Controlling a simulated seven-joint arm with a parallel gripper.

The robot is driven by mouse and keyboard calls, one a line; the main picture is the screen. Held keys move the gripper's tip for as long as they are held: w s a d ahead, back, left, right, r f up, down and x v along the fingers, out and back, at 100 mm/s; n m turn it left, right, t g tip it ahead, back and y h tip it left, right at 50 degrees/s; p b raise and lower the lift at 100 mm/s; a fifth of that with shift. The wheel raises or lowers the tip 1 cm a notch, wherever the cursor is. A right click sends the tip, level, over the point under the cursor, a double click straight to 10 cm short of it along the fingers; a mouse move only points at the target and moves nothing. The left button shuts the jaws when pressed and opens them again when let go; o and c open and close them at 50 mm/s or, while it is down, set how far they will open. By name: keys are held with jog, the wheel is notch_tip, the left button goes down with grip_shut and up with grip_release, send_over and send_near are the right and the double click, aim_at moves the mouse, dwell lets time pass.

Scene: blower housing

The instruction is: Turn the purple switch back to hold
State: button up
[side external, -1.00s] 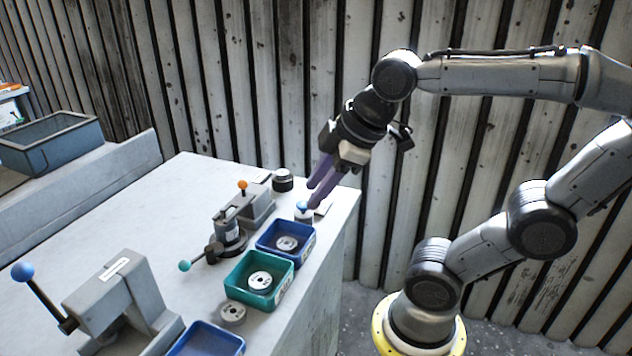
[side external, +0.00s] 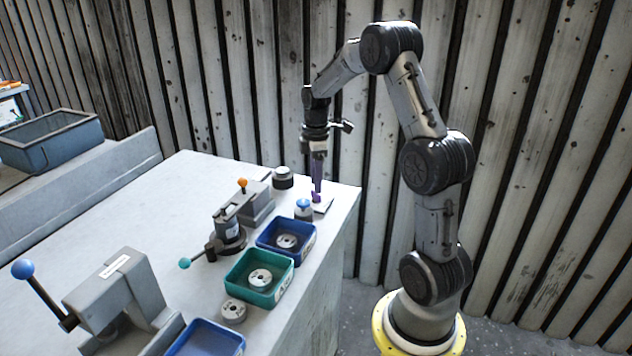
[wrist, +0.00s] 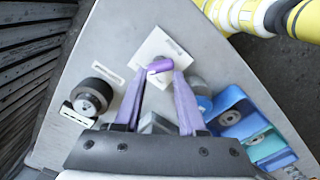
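The purple switch (wrist: 160,66) is a short purple bar on a white square plate (wrist: 150,45) in the wrist view. It lies slantwise across the picture there. In the side view the switch (side external: 316,197) shows as a small purple spot at the table's far right corner. My gripper (side external: 317,188) points straight down above it. In the wrist view my gripper (wrist: 160,74) has its two purple fingers apart, one on each side of the bar, with nothing clamped. I cannot tell whether a finger touches the bar. Lettering on the plate is too small to read.
A blue-topped button (side external: 303,207) stands close beside the plate. A black round knob (side external: 283,178) is behind it. Blue (side external: 268,240) and teal (side external: 245,285) trays hold grey discs nearby. A toggle clamp (side external: 228,230) stands left of the trays. The table's left middle is clear.

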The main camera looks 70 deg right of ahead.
aim_at(316, 196)
notch_tip(316, 196, down, 2)
jog(key=shift+s+a+f, duration=0.1)
jog(key=shift+f, duration=0.1)
jog(key=shift+f+m, duration=0.2)
jog(key=shift+m, duration=0.9)
jog(key=m, duration=0.3)
jog(key=shift+a+m, duration=0.2)
jog(key=shift+m, duration=0.1)
jog(key=m, duration=0.3)
jog(key=shift+m, duration=0.3)
jog(key=m, duration=0.4)
jog(key=shift+d+r, duration=0.15)
jog(key=shift+d, duration=0.05)
jog(key=shift+f+m, duration=0.3)
jog(key=shift+f, duration=0.35)
jog(key=shift+c, duration=0.3)
grip_shut()
